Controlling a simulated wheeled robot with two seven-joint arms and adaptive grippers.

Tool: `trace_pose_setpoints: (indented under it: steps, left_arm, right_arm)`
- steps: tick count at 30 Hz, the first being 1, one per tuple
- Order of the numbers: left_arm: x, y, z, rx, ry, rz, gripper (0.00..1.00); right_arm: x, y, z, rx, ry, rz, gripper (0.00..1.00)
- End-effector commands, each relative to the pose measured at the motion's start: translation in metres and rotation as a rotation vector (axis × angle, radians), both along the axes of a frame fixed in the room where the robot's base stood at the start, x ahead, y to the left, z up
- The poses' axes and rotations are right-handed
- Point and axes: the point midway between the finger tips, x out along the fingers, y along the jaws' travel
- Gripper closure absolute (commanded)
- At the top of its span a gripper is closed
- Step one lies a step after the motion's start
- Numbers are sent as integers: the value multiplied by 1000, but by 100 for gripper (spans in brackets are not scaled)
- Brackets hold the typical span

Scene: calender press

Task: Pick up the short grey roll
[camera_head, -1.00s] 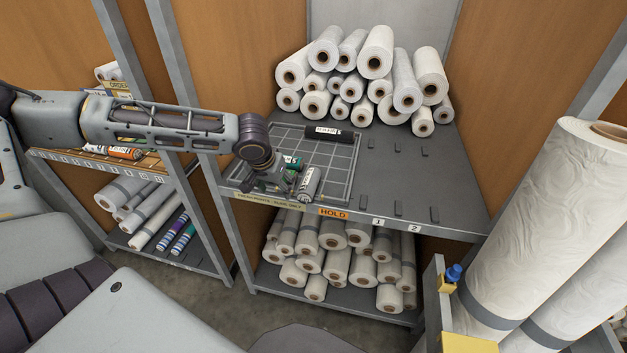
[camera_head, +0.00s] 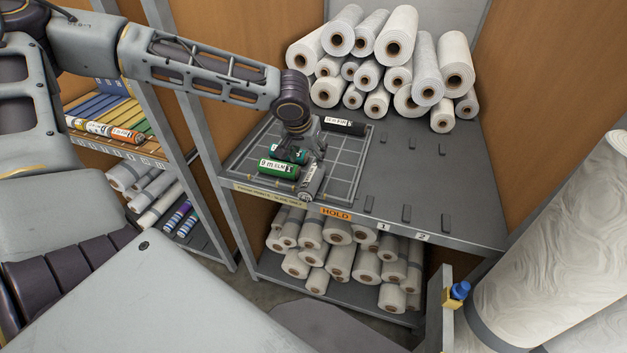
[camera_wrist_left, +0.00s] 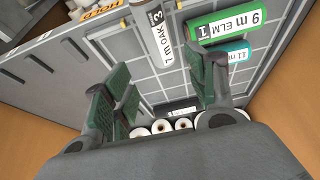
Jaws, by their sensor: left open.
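The short grey roll (camera_head: 311,182) lies on the gridded mat (camera_head: 345,178) near the front edge of the shelf. In the left wrist view the grey roll (camera_wrist_left: 157,36) carries a white label reading "7 m OAK 3". A green roll (camera_head: 277,168) lies beside it on the left, and a teal roll (camera_head: 290,153) lies behind the green one. My left gripper (camera_head: 308,147) hangs over the mat, behind the grey roll. In the wrist view its fingers (camera_wrist_left: 165,78) are spread, with nothing between them. My right gripper is out of view.
A black roll (camera_head: 344,126) lies at the back of the mat. White rolls (camera_head: 370,65) are stacked behind it, and more fill the shelf below (camera_head: 350,255). Small dark blocks (camera_head: 406,213) stand on the clear right part of the shelf. A grey upright (camera_head: 190,100) stands left.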

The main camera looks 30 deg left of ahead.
Motion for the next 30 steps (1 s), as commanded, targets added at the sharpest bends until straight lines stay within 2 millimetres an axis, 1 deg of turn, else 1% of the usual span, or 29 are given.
trace_pose_setpoints:
  steps: [5, 11, 30]
  left_arm:
    - [0, 0, -1, 1, 0, -1, 43]
    - [3, 1, -9, 2, 1, 0, 43]
    - [20, 5, -52, 2, 2, 0, 43]
  right_arm:
    - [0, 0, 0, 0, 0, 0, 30]
    - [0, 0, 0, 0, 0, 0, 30]
    - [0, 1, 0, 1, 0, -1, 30]
